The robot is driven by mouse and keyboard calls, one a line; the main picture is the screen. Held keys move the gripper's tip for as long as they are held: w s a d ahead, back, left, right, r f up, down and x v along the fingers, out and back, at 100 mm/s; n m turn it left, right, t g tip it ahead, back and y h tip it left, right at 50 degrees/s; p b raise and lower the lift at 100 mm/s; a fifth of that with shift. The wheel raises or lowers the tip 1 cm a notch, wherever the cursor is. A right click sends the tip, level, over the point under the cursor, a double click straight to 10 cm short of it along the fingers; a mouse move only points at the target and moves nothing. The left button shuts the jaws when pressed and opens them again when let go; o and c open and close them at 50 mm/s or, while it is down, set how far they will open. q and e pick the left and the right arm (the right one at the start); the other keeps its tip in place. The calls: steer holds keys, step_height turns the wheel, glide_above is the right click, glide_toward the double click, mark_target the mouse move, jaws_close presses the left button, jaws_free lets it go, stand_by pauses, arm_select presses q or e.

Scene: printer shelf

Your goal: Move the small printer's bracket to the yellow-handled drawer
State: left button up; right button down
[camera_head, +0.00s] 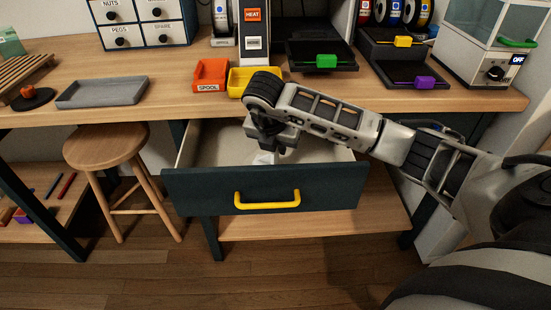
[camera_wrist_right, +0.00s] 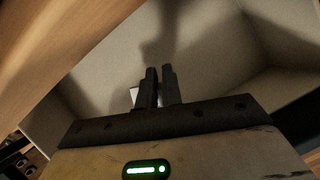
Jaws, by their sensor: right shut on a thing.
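The yellow-handled drawer (camera_head: 225,190) is pulled open below the worktop, with its yellow handle (camera_head: 267,199) on the dark front. My right gripper (camera_head: 266,152) reaches down into the open drawer, near its middle. A small whitish piece (camera_head: 262,159) shows at its fingertips. In the right wrist view the fingers (camera_wrist_right: 160,85) are close together over the drawer's pale floor (camera_wrist_right: 195,50), and the whitish piece (camera_wrist_right: 133,95) shows beside the left finger. The fingers hide most of the piece, so its shape as a bracket is unclear. My left gripper is out of view.
An orange spool bin (camera_head: 210,75) and a yellow bin (camera_head: 240,82) stand on the worktop above the drawer. Printers with a green part (camera_head: 326,61) and a purple part (camera_head: 424,83) stand to the right. A grey tray (camera_head: 102,92) and a stool (camera_head: 105,146) are left.

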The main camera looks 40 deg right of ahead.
mark_target(278, 161)
steer(key=shift+f, duration=2.35)
steer(key=shift+f+b, duration=0.15)
steer(key=shift+b, duration=0.25)
steer(key=c, duration=1.6)
jaws_free()
steer(key=shift+o, duration=0.2)
